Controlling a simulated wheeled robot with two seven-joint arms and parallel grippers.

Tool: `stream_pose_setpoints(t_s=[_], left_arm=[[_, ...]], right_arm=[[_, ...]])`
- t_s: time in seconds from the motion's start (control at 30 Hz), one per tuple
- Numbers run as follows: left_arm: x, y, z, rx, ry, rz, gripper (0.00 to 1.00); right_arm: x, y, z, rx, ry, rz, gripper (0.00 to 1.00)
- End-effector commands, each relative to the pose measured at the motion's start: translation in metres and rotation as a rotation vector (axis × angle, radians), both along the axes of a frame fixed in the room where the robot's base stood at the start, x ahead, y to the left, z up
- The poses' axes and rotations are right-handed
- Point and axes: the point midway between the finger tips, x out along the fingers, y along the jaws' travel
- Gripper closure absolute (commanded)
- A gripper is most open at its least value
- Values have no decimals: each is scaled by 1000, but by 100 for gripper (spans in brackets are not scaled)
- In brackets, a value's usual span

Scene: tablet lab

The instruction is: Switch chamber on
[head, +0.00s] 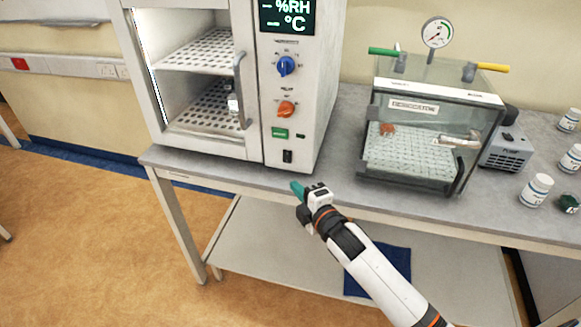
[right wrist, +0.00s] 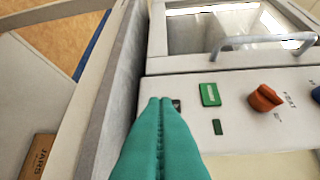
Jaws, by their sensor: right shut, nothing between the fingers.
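The white chamber (head: 318,60) stands on the bench with its display (head: 287,15) showing dashes before %RH and °C. Its panel has a blue knob (head: 286,66), an orange knob (head: 286,109), a green label (head: 280,133) and a black switch (head: 287,156) at the bottom. My right gripper (head: 297,188) is shut and empty, with teal fingers, in front of and below the switch. In the right wrist view the fingertips (right wrist: 160,102) overlap the switch (right wrist: 176,104), leaving only a dark edge visible; contact cannot be told. My left gripper is not in view.
A glass box (head: 415,145) with a gauge (head: 436,32) stands to the right, beside a pump (head: 507,148). White bottles (head: 536,190) stand at the far right. The bench edge runs just behind my right gripper. A box marked JARS (right wrist: 38,156) shows below.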

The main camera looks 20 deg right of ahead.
Motion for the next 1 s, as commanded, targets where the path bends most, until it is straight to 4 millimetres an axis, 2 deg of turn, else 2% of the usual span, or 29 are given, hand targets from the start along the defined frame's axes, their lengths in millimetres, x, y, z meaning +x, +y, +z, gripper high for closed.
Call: stream_pose_setpoints(t_s=[0.1,0.27,0.4,0.63,1.0], left_arm=[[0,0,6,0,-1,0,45],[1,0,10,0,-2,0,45],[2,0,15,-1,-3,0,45],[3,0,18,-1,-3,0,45],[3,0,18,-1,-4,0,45]], right_arm=[[27,6,1,2,-1,0,100],[58,12,-2,1,-1,0,100],[76,1,-6,-3,0,-1,100],[90,-9,-9,0,0,1,100],[92,-10,-10,0,0,1,100]])
